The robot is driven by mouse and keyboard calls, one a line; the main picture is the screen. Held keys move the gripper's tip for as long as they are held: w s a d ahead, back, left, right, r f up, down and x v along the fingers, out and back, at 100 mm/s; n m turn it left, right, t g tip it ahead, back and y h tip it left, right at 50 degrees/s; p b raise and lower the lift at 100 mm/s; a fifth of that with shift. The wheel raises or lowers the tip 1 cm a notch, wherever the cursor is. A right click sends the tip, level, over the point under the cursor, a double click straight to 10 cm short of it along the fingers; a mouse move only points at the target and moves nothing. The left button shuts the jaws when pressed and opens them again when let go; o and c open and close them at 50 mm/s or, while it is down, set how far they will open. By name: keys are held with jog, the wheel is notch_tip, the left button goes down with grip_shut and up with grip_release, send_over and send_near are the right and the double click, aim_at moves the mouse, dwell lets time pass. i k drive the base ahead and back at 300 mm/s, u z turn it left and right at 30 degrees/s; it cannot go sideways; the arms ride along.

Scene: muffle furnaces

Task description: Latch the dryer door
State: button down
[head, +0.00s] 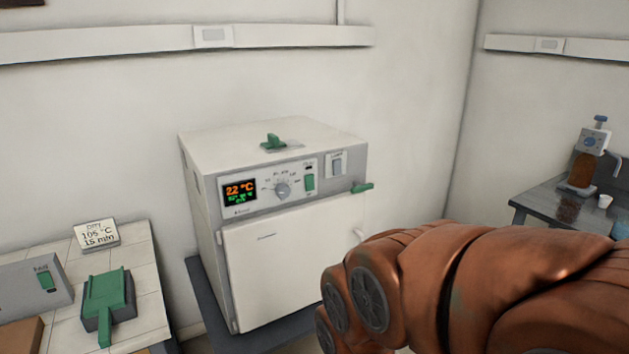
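The dryer (208,165) is a white box in the middle of the head view, with a grey control panel, a lit display reading 22 °C, a knob and a green switch. Its white door (285,265) looks closed or nearly so against the front. A green latch handle (362,188) sticks out at the right end, just below the panel, and points right. My copper-coloured arm covers the lower right of the view, in front of the door's lower right corner. My gripper is not in view.
A tiled bench (150,290) at left holds a sign (97,234) reading 105 °C 15 min, and a green-handled item (108,296). A green knob (273,141) sits on the dryer top. At right, a dark table (545,203) bears a brown bottle (582,170) with a dispenser.

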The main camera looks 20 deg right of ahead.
aim_at(371, 186)
jog(key=z, duration=0.2)
jog(key=k, duration=0.25)
jog(key=z, duration=0.65)
jog(key=i, duration=0.5)
jog(key=z, duration=0.2)
jog(key=k, duration=0.4)
jog(key=u, duration=0.85)
jog(key=i, duration=0.7)
jog(key=z, duration=0.05)
